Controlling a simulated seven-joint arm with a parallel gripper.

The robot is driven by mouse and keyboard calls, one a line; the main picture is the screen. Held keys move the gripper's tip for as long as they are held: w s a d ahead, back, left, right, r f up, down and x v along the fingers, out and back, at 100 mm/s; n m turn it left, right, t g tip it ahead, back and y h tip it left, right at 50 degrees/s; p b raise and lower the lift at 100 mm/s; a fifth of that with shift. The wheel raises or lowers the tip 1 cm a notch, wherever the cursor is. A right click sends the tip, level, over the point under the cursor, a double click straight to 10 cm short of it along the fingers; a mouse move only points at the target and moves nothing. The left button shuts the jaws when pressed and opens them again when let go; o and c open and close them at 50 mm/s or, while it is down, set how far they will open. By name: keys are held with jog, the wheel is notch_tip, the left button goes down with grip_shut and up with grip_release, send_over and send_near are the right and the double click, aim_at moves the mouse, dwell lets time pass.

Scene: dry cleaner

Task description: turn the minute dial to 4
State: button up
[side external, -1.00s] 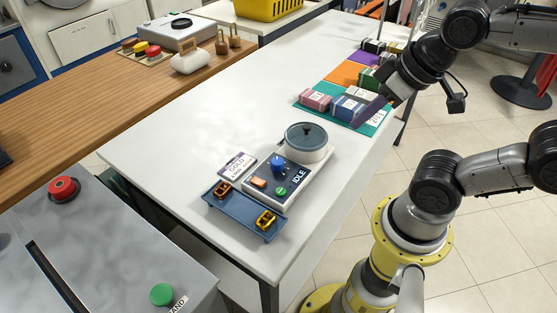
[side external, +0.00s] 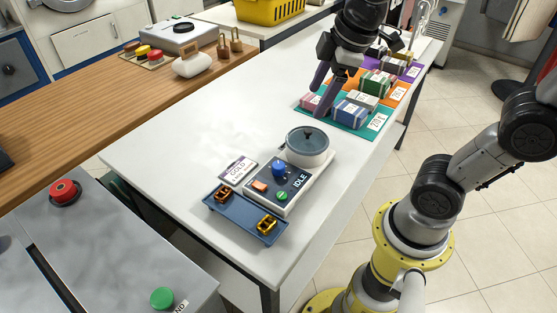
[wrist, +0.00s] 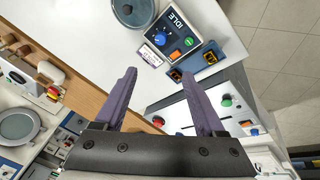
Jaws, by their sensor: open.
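The blue dial (side external: 278,170) sits on the dark control panel (side external: 298,178) of a small machine marked IDLE, beside an orange switch (side external: 260,185) and a green button (side external: 282,196). It also shows in the wrist view as a blue knob (wrist: 189,41). Its pointer and any numbers are too small to read. My gripper (side external: 322,92) is open and empty, above the white table behind the machine, pointing down.
A lidded round pot (side external: 307,146) stands on the machine's rear. A blue tray (side external: 243,215) with two yellow-brown pieces lies in front, and a GOLD card (side external: 238,168) at its left. Wrapped bundles (side external: 350,110) lie on coloured mats behind. The table's left part is clear.

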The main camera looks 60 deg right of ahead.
jog(key=w+f+n+g, duration=0.2)
jog(key=w+f, duration=0.3)
jog(key=w, duration=0.2)
jog(key=g, duration=0.1)
send_over(279, 165)
notch_tip(279, 165, down, 4)
jog(key=shift+g, duration=0.3)
notch_tip(279, 165, down, 14)
jog(key=shift+f, duration=0.15)
grip_shut()
